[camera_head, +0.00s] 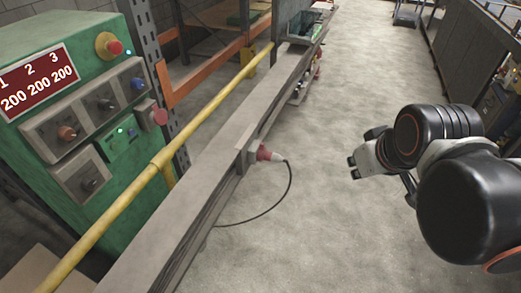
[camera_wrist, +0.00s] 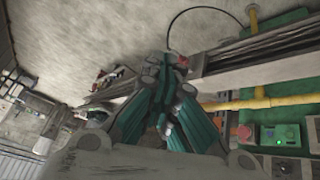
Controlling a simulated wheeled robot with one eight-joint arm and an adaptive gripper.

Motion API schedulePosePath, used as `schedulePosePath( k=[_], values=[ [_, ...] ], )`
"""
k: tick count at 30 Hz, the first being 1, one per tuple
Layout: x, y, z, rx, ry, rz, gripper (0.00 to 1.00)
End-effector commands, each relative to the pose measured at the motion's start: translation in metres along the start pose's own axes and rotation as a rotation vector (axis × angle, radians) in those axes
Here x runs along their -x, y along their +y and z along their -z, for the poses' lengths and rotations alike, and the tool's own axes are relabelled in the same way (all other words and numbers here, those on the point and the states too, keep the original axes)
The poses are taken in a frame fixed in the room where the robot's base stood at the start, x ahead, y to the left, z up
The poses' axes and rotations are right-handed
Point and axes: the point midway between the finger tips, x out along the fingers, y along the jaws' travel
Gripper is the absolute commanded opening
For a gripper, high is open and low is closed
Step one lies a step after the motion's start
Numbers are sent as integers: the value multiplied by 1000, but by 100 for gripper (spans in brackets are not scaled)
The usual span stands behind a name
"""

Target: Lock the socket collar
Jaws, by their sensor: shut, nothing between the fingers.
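A red plug or collar (camera_head: 264,153) with a pale end sits on the side of the long grey beam. A black cable curves from it down to the beam. In the wrist view the small red plug (camera_wrist: 182,60) shows just beyond my fingertips, partly hidden by them. My gripper (camera_head: 355,168) hangs to the right of the collar, apart from it, with open floor between in the head view. In the wrist view its fingers (camera_wrist: 168,66) come together at the tips, with nothing held. The collar's locking details are too small to tell.
The grey beam (camera_head: 185,211) runs from lower left to the back. A yellow rail (camera_head: 215,110) runs beside it, with a green control panel (camera_head: 80,95) at the left. The concrete floor (camera_head: 330,80) is clear. Dark cabinets (camera_head: 470,45) stand at the far right.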

Motion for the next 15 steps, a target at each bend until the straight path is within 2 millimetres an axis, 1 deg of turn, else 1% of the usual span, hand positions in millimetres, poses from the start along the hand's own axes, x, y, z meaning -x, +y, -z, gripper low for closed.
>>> schedulePosePath(
  k=[5, 8, 15],
  values=[
    [-4, 0, 25, 127, -19, 8, 0],
    [-10, -1, 44, 233, -33, 16, 0],
    [-33, -6, 94, 526, -70, 45, 0]
  ],
)
